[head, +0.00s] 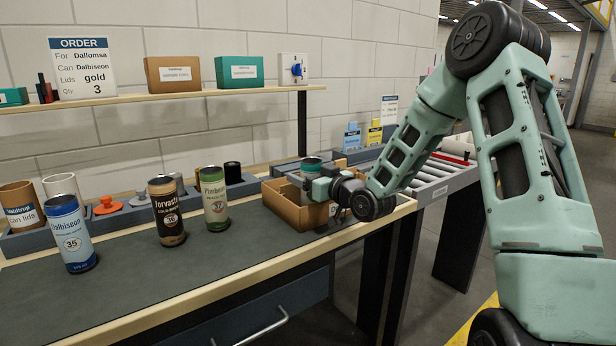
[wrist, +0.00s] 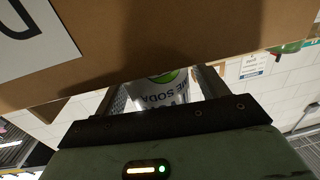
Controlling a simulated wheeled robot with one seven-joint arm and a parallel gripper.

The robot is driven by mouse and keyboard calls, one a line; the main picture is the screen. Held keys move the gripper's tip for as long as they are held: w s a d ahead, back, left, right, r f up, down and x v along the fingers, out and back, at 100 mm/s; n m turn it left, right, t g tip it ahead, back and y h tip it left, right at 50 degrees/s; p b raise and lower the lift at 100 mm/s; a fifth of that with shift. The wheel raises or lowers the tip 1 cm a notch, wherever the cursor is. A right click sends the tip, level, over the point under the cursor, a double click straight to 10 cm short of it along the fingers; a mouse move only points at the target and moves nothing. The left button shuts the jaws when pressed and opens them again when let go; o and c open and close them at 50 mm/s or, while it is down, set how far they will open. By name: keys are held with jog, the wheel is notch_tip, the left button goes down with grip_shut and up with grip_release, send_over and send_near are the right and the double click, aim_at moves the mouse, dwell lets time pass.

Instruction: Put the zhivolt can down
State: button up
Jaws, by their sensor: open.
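A can with a teal band (head: 312,166) stands in the open cardboard box (head: 284,212) at the right end of the bench; its lower part is hidden by the box and my gripper. In the wrist view a white can with a green mark and the letters "SODA" (wrist: 162,92) shows between my fingers, partly covered by the box wall. I cannot read the name zhivolt on it. My gripper (head: 318,186) is at the box, low over its right side, with its open fingers on either side of the can. Whether they touch it is hidden.
Dalbiseon (head: 72,238), Jorvasta (head: 166,212) and green Pimbern (head: 214,198) cans stand upright on the bench (head: 190,270). Grey trays with lids and tubes line the back. A roller conveyor (head: 435,175) lies to the right. The bench front is clear.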

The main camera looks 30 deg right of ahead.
jog(key=s+d+b, duration=0.1)
jog(key=s, duration=1)
jog(key=shift+s+d, duration=0.15)
jog(key=shift+s, duration=0.15)
jog(key=s+a+f+n+g+p, duration=0.1)
jog(key=s+a+n+g+p, duration=0.2)
jog(key=a, duration=0.7)
jog(key=a+f+g+p, duration=0.1)
jog(key=a+g+p, duration=0.1)
jog(key=a+g, duration=0.55)
jog(key=s+a+r+n+g+p, duration=0.1)
jog(key=s+a, duration=0.3)
jog(key=s, duration=0.4)
jog(key=s+a+r+n+g+h+p, duration=0.1)
jog(key=s+a+g, duration=0.3)
jog(key=s, duration=0.4)
jog(key=s+a+r+n+g+p, duration=0.1)
jog(key=s+a+r+g+p, duration=0.1)
jog(key=s+a, duration=0.3)
jog(key=s, duration=0.4)
jog(key=shift+h, duration=0.3)
jog(key=shift+o, duration=0.5)
jog(key=shift+w, duration=0.2)
